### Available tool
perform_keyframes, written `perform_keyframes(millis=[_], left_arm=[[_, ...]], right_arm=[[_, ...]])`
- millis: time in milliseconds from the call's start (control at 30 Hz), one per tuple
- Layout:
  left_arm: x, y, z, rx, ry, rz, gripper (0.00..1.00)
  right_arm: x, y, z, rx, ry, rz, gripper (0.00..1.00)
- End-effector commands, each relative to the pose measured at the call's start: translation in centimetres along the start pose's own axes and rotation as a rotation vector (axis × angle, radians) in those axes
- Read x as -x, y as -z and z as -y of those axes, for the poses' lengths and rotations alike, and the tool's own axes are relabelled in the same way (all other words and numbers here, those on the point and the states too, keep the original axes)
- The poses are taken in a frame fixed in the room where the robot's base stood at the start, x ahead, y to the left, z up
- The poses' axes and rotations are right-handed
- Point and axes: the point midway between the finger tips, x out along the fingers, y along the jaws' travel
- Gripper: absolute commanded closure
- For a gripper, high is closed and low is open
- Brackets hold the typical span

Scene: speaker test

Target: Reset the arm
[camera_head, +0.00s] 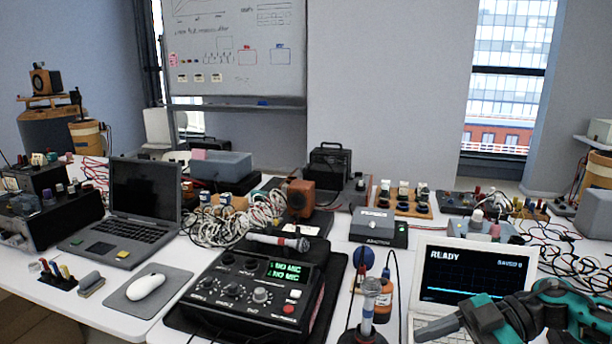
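My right arm (570,310), teal and black, comes in at the lower right corner. Its gripper (442,326) points left, in front of the white laptop (475,268) whose screen reads "READY", and covers part of its lower area. A light grey tip shows at the gripper's left end; I cannot tell whether the fingers are open or shut, or whether they hold anything. My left arm and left gripper are not in view.
A black mixer (255,285) with a microphone (278,240) lying at its back edge fills the front middle. An upright microphone (368,305) stands left of my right gripper. A dark laptop (130,205), a mouse (147,286) and tangled cables (235,215) crowd the white table.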

Motion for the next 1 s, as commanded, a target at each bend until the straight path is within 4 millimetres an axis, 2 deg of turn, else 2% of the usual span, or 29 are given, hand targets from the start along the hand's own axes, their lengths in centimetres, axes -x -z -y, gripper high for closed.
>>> perform_keyframes(millis=[33,100,300,467,567,667,733,900,1000], left_arm=[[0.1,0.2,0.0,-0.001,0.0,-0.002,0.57],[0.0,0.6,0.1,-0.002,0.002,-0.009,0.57],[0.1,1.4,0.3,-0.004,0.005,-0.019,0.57],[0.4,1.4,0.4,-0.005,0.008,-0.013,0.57],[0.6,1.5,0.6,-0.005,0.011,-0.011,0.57],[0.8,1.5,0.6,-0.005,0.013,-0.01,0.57],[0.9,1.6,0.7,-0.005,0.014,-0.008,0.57],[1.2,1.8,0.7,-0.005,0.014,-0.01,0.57],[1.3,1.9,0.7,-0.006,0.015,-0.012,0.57]], right_arm=[[-1.9,0.5,0.0,0.022,-0.029,-0.059,0.49],[-4.2,1.2,-0.3,0.056,-0.087,-0.133,0.49],[-9.7,3.5,-0.9,0.094,-0.354,-0.341,0.49],[-11.7,3.4,-1.4,0.022,-0.66,-0.413,0.49],[-11.9,1.9,-1.1,-0.07,-0.849,-0.386,0.49],[-11.6,-0.9,0.1,-0.194,-1.017,-0.305,0.49],[-11.2,-3.4,1.6,-0.295,-1.113,-0.22,0.49],[-10.3,-9.5,7.4,-0.543,-1.245,0.031,0.49],[-10.1,-12.0,10.9,-0.653,-1.261,0.157,0.49]])
